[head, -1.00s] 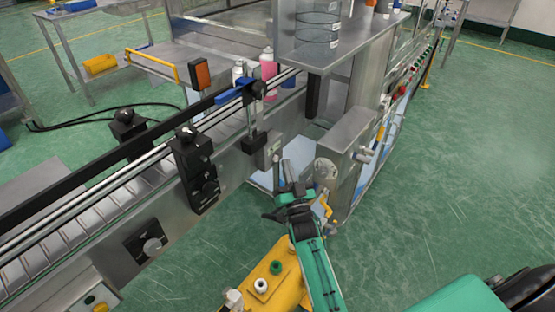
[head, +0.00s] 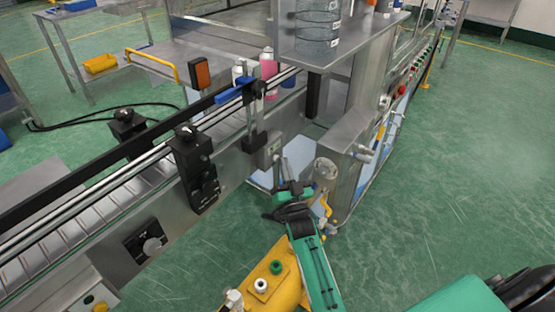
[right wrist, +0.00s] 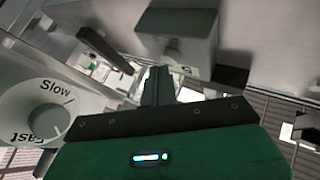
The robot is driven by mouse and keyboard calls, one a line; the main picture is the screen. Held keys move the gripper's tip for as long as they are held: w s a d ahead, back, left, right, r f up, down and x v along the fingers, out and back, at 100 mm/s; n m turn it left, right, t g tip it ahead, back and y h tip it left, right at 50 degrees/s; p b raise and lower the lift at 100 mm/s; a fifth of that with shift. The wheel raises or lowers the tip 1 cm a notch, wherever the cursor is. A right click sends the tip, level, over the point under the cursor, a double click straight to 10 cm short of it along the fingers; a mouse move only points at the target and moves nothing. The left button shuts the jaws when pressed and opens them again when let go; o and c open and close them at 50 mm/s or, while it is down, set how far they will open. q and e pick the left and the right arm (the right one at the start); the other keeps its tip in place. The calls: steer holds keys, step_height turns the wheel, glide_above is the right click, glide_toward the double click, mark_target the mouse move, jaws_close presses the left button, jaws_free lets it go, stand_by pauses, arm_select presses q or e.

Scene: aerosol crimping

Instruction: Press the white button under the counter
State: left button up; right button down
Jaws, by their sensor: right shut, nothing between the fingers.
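A small grey box (head: 268,150) is fixed to the side of the conveyor below the filling counter. In the right wrist view it looks like a grey box (right wrist: 178,30) with a pale round button (right wrist: 172,54) on its lower part, which I take to be the white button. My right gripper (head: 286,168) is shut and empty, with its fingers just right of and below the box. In the right wrist view its fingertips (right wrist: 158,72) are close below and left of the pale button. I cannot tell whether they touch it. My left gripper is not in view.
A Slow/Fast dial (right wrist: 45,120) is at the left of the right wrist view. The metal counter (head: 330,58) overhangs behind the box, and a metal cabinet (head: 342,138) stands right of the gripper. The floor at right (head: 450,200) is open.

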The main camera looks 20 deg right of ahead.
steer(key=shift+w+a, duration=0.2)
steer(key=shift+w, duration=0.15)
stand_by(0.7)
steer(key=shift+s, duration=0.1)
steer(key=shift+s+d+p, duration=0.3)
steer(key=shift+s+d, duration=0.15)
steer(key=shift+s, duration=0.2)
steer(key=shift+s+d+p, duration=0.35)
steer(key=shift+s+d, duration=0.05)
steer(key=shift+s, duration=0.3)
steer(key=shift+s+d+p, duration=0.35)
steer(key=shift+s+d, duration=0.1)
steer(key=shift+s, duration=0.3)
steer(key=shift+s+d+p, duration=0.35)
steer(key=shift+s+d, duration=0.05)
steer(key=shift+s, duration=0.3)
